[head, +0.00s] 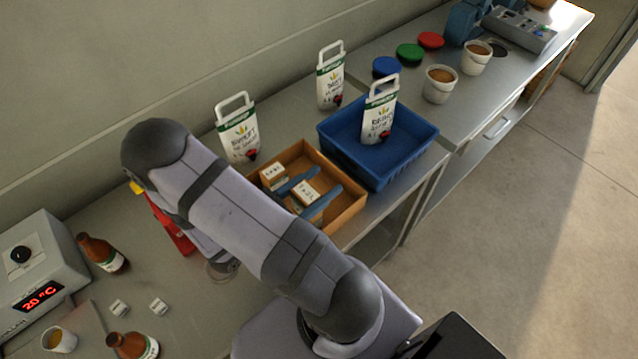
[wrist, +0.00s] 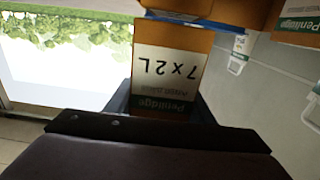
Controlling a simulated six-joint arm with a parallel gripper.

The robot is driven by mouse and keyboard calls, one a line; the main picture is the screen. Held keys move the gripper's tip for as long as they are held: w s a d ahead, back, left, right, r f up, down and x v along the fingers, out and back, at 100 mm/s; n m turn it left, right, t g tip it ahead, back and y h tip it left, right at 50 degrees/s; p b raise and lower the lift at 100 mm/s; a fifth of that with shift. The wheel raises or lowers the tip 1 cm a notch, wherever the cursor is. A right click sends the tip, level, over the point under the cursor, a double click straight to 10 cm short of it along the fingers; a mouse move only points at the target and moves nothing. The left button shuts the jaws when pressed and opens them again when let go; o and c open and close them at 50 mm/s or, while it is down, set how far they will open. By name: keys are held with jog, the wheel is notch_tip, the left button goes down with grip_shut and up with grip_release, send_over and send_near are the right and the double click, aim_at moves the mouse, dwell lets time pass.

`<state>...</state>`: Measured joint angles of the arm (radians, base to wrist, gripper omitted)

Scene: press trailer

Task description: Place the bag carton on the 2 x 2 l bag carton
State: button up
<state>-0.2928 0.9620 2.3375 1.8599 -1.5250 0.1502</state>
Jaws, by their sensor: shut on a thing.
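My gripper (head: 327,181) reaches out from behind my arm, with two blue fingers over the brown open tray (head: 349,210). It is shut on a small brown carton with a white label, the bag carton (head: 306,190). Another small labelled carton (head: 272,176) is to its left in the tray area; its print is too small to read surely. In the wrist view the held carton (wrist: 168,75) is close up, its "2L" label upside down. I cannot tell whether the held carton touches anything below.
A blue crate (head: 425,145) with a white pouch (head: 379,112) in it stands right of the tray. Two more pouches (head: 238,132) (head: 330,78) stand by the wall. Brown bottles (head: 103,252) and a heater-like box (head: 38,270) are at left.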

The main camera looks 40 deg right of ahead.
aim_at(298, 202)
jog(key=shift+f, duration=0.25)
jog(key=o, duration=1.2)
jog(key=shift+f, duration=0.1)
jog(key=shift+c, duration=0.2)
jog(key=shift+a, duration=0.1)
jog(key=a+b, duration=0.4)
jog(key=a, duration=0.6)
jog(key=shift+a+b, duration=0.25)
jog(key=shift+b, duration=0.15)
jog(key=shift+a, duration=0.7)
